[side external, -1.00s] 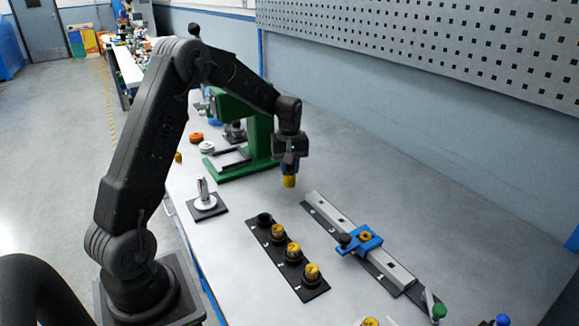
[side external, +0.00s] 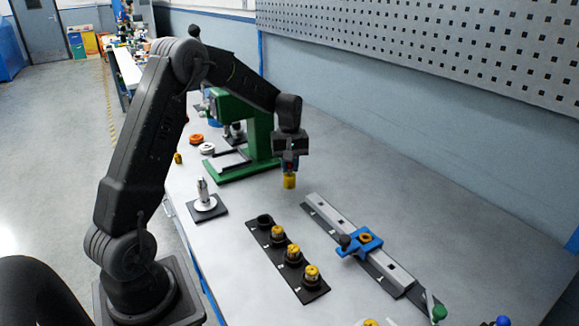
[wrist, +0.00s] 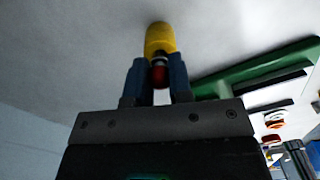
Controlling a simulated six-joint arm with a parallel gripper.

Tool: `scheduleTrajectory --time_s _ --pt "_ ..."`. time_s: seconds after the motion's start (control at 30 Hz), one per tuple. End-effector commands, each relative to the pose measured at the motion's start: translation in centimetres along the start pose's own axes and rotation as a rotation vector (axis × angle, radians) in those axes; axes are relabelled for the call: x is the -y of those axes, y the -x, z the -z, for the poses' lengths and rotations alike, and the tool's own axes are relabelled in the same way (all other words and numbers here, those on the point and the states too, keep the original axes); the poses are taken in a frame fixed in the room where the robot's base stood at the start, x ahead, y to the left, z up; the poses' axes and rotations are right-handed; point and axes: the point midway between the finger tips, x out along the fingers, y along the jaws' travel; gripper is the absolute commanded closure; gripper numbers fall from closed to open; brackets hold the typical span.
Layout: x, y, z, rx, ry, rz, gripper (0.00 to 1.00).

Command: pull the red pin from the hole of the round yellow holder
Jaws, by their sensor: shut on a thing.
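My gripper (wrist: 160,75) is in the air above the table, pointing down in the side view (side external: 290,165). Its blue fingers are shut on a small red part (wrist: 159,74), which I take as the red pin. Just beyond the fingertips, in line with it, is a round yellow cylinder (wrist: 160,38), with a pale and dark band between red and yellow. In the side view the yellow cylinder (side external: 290,181) hangs under the fingers, clear of the table. The red and yellow parts look joined. The pin's inner end is hidden.
A black strip (side external: 286,262) holds several round seats; its far seat (side external: 264,220) is empty and the others hold yellow pieces. A grey rail (side external: 330,218) with a blue clamp (side external: 358,243) lies to the right. A green frame (side external: 262,140) stands behind my gripper. A black-based white post (side external: 205,203) is left.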

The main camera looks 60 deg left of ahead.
Motion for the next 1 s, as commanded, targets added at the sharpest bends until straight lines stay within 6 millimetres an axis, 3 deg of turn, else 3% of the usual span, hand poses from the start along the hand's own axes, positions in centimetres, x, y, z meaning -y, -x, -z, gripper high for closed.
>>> scheduleTrajectory --time_s 1.0 --pt "0.0 2.0 0.0 -0.001 0.000 -0.001 1.00"
